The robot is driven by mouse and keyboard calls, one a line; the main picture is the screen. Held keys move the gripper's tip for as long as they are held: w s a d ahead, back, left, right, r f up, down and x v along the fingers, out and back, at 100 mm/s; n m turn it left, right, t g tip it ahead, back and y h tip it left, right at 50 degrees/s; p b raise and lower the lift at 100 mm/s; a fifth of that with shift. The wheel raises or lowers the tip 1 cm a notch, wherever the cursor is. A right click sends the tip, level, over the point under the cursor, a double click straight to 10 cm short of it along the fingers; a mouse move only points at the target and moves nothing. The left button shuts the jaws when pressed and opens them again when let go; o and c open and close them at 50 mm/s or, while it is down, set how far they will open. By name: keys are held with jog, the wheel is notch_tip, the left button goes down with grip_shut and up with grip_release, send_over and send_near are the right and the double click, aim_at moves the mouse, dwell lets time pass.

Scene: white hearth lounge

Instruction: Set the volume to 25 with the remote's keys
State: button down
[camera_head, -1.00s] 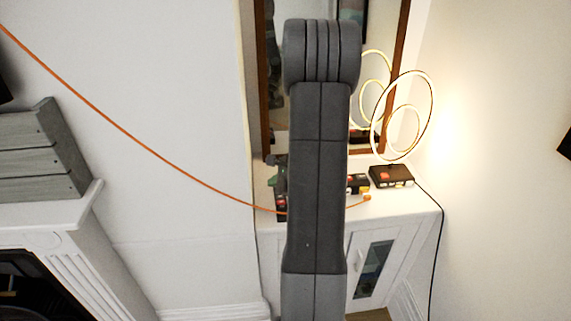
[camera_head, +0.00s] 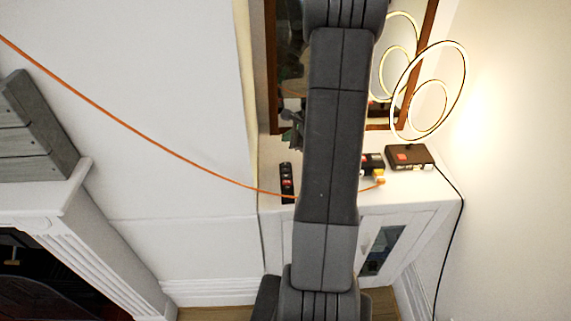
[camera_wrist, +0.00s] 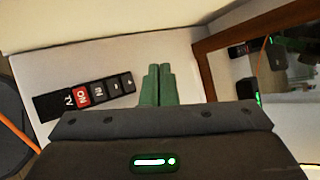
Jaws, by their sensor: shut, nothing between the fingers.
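The remote (camera_wrist: 90,95) is a dark strip lying on the white cabinet top. In the wrist view it shows a TV label, a red ON key (camera_wrist: 82,96), an IN key and further small keys at its right end. In the head view the remote (camera_head: 287,183) lies near the cabinet's left edge. My gripper (camera_wrist: 160,68) has green fingers held together, empty, to the right of the remote's key end and apart from it in the picture. Their height above the top is hard to judge. In the head view my arm partly hides the gripper. No volume readout is legible.
A framed mirror (camera_head: 271,70) stands behind the cabinet (camera_head: 400,205). A dark box with a red patch (camera_head: 410,157) and a ring lamp (camera_head: 462,75) are at the right. An orange cable (camera_head: 150,150) crosses the front. A fireplace (camera_head: 110,235) is at left.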

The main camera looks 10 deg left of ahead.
jog(key=b, duration=0.5)
send_over(288, 166)
notch_tip(288, 166, down, 7)
jog(key=shift+w+f, duration=0.1)
jog(key=shift+f+b, duration=0.8)
jog(key=shift+b, duration=0.1)
dwell(1.0)
jog(key=shift+f+b, duration=0.35)
jog(key=shift+b, duration=0.15)
jog(key=shift+f+b, duration=0.35)
jog(key=shift+b, duration=0.1)
dwell(0.4)
jog(key=shift+r, duration=0.15)
jog(key=shift+r+p, duration=0.55)
jog(key=shift+r, duration=0.1)
jog(key=shift+r+p, duration=1.9)
jog(key=shift+r, duration=0.6)
